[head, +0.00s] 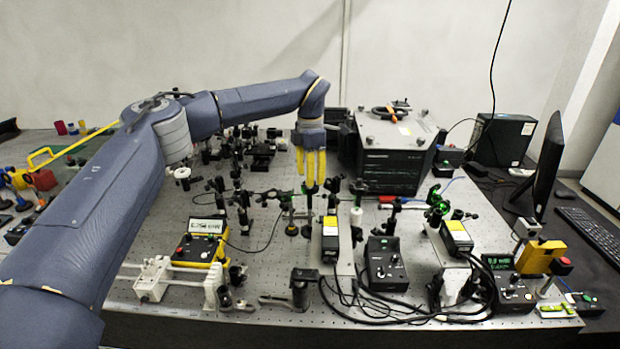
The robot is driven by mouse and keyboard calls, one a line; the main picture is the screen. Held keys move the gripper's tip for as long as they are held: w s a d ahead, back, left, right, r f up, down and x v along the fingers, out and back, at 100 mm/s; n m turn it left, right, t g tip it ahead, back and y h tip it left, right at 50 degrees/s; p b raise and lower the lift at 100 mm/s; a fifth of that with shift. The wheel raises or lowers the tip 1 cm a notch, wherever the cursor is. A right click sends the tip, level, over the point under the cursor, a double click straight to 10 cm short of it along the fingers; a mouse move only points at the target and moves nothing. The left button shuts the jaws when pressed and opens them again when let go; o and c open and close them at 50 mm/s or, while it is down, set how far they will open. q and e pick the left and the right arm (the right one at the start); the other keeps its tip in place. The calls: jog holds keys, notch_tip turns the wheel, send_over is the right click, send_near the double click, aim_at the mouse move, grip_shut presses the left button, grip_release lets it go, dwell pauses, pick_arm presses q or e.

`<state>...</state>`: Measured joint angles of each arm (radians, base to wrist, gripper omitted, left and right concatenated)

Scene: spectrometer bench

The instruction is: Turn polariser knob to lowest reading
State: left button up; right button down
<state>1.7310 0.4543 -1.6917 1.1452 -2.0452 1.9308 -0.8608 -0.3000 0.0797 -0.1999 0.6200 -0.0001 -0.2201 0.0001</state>
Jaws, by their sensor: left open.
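My left gripper (311,180) is open, with its yellow fingers pointing down over the middle of the bench, among black post-mounted optics. Which of the small mounts bears the polariser knob I cannot tell; the parts under the fingertips are small and partly hidden. Whether the fingers touch anything there is unclear. A yellow-cased meter (200,248) with a lit display stands on the left front of the bench; its digits look like about 0.25 but are blurred. A second lit display is on a black box (510,290) at the right. My right gripper is not in view.
The perforated bench top (270,265) is crowded with mounts and cables. A large black instrument (392,160) stands behind and right of my gripper. Black control boxes (386,265) sit in front. A monitor (549,165) and keyboard (590,232) are at the right.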

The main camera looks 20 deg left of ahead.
pick_arm(q)
jog(key=shift+f, duration=0.5)
grip_shut()
dwell(0.3)
